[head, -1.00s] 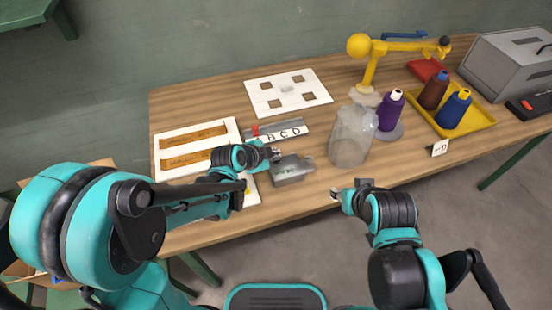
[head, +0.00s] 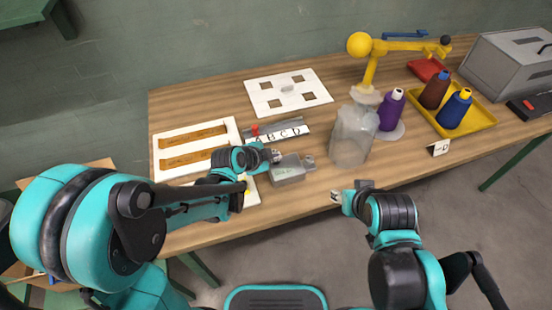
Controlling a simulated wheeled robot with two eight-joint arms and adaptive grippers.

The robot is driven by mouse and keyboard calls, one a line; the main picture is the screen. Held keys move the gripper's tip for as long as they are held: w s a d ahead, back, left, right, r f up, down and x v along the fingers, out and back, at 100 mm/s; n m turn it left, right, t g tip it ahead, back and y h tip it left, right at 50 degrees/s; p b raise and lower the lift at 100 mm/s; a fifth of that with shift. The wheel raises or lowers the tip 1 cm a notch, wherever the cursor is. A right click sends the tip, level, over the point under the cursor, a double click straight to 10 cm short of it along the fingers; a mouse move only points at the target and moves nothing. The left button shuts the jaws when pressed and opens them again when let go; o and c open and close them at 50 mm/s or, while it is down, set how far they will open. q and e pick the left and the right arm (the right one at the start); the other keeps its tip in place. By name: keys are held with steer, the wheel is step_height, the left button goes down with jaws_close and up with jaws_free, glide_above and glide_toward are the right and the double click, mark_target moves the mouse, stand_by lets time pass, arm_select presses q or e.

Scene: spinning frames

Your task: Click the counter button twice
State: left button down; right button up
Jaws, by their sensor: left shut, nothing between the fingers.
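A small grey box (head: 288,174), which looks like the counter, sits on the wooden table near its front edge. A faint greenish patch shows on its face, too small to read, and a small raised part shows at its right end. My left gripper (head: 276,155) is shut and empty, at the upper left of the box. Whether it touches the box I cannot tell. My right gripper (head: 336,196) is at the table's front edge, right of and apart from the box; its fingers are too small to read.
A strip lettered A B C D (head: 285,134) lies behind. A white board (head: 288,92), yellow lamp (head: 372,65) and yellow tray (head: 478,120) are farther back.

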stand_by(0.5)
arm_select(q)
steer(key=shift+r+p, duration=0.8)
steer(key=shift+r, duration=0.2)
arm_select(e)
steer(key=shift+r, duration=0.75)
arm_select(q)
step_height(320, 180, up, 5)
steer(key=p, duration=0.4)
arm_select(e)
step_height(320, 180, up, 4)
jaws_close()
stand_by(0.3)
